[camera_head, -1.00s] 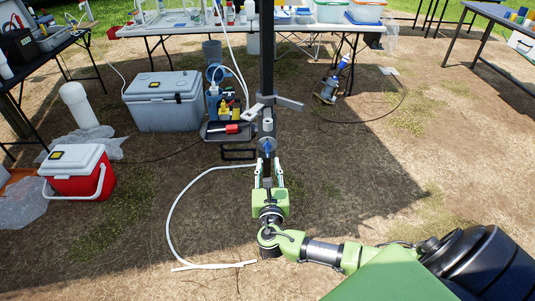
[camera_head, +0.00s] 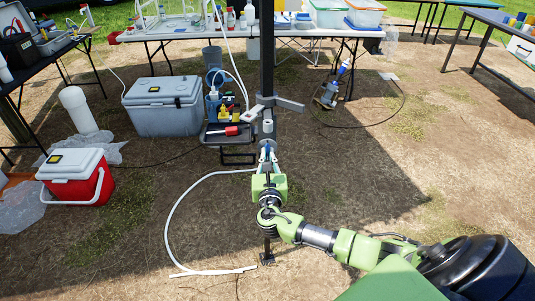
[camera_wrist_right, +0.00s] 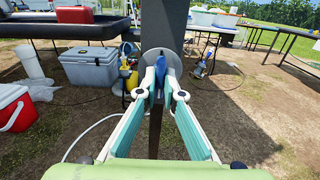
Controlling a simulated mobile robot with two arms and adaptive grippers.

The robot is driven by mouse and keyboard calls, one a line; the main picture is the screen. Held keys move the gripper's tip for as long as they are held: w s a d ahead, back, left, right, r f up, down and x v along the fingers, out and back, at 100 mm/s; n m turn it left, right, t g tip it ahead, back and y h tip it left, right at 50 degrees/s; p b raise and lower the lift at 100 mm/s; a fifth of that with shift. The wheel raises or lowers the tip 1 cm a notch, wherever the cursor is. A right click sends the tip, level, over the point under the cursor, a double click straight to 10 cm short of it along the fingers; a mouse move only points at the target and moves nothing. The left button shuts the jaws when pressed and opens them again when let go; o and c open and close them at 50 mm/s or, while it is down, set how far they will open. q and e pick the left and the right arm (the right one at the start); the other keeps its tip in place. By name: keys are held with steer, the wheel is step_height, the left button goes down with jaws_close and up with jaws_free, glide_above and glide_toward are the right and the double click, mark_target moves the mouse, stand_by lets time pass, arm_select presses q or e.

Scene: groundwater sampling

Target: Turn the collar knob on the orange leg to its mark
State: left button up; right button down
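The leg is a dark upright post (camera_head: 267,50); I see no orange on it. A grey round collar plate (camera_head: 267,146) sits on it, with a blue knob (camera_wrist_right: 160,63) at its front. My right gripper (camera_head: 267,160) is at the collar, its fingers drawn in on both sides of the knob. In the right wrist view its fingertips (camera_wrist_right: 163,76) look shut on the blue knob, which partly hides between them. No mark can be made out. My left gripper is not in view.
A grey clamp arm (camera_head: 285,103) sticks out right of the post above the collar. A small tray with tools (camera_head: 228,133) stands just left. A white hose (camera_head: 172,210) curves over the ground.

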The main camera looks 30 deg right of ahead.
steer(key=shift+r+p, duration=0.1)
steer(key=shift+p, duration=0.2)
steer(key=n+p, duration=0.6)
steer(key=shift+r+n, duration=0.2)
steer(key=shift+n, duration=0.2)
steer(key=n+p, duration=0.6)
steer(key=n, duration=0.2)
steer(key=shift+n, duration=0.3)
steer(key=shift+f+n+p, duration=0.15)
steer(key=shift+n+p, duration=0.4)
steer(key=shift+n, duration=0.65)
steer(key=shift+f, duration=0.2)
steer(key=shift+n, duration=0.3)
